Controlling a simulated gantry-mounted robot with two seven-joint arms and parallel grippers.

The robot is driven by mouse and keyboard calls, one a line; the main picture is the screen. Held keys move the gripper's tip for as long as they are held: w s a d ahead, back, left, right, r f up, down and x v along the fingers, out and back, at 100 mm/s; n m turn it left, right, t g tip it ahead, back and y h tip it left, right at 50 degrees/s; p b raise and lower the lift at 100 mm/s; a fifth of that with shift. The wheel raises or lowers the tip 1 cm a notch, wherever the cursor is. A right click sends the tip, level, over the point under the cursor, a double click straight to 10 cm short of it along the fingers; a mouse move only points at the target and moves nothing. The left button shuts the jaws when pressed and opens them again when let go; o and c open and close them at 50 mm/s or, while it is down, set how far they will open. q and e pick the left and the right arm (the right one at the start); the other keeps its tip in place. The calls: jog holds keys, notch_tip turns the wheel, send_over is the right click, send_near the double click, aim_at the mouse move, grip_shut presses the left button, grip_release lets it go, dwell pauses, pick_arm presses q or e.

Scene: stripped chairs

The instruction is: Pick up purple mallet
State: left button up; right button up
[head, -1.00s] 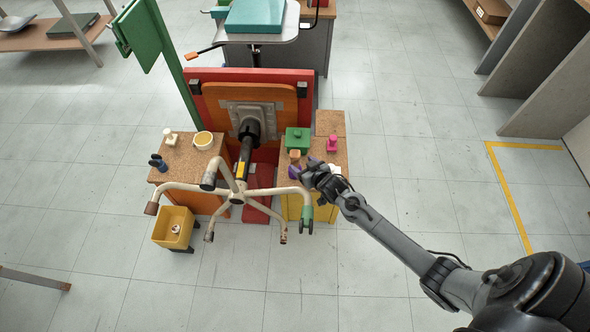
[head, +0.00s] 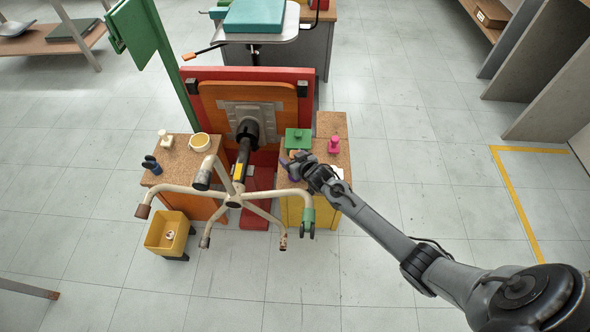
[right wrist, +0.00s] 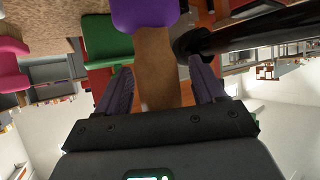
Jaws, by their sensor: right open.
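The purple mallet (right wrist: 147,12) shows in the right wrist view at the top edge, its purple head partly cut off. Its brown handle (right wrist: 155,65) runs down from the head to between my right gripper's two fingers (right wrist: 160,90). The fingers are open, one on each side of the handle, with gaps visible. In the head view my right gripper (head: 299,161) is over the right-hand cork-topped cabinet and hides most of the mallet. My left gripper is not in view.
A green block (head: 298,139) and a pink object (head: 334,145) stand close by on the cork-topped cabinet (head: 331,124). An upturned chair base (head: 235,200) has a leg with a green caster (head: 308,216) in front of the cabinet. The floor at right is clear.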

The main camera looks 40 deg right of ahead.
jog(key=shift+s, duration=0.1)
jog(key=shift+c, duration=0.3)
grip_shut()
jog(key=shift+r, duration=0.15)
